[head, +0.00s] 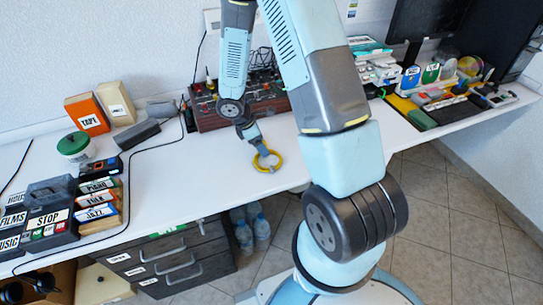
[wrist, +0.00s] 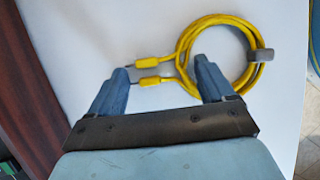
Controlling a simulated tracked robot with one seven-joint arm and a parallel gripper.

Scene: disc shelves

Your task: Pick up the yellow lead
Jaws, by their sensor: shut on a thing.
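The yellow lead (head: 278,166) is a coiled ring at the front part of the white worktop in the head view. In the wrist view the coil of the lead (wrist: 183,42) is at upper right, bound by a grey tie (wrist: 263,55), with two yellow plugs pointing left. My gripper (head: 260,150) is at the lead, pointing down to the worktop. In the wrist view my gripper (wrist: 163,78) has its blue fingers on either side of the plug ends and is shut on the lead. Whether the lead is clear of the worktop I cannot tell.
A dark red rack of gear (head: 215,118) stands behind my gripper. Labelled boxes (head: 50,220) and a green-lidded tub (head: 74,146) are at left. Trays and discs (head: 445,90) are at right. The worktop around the lead is clear; its front edge is close.

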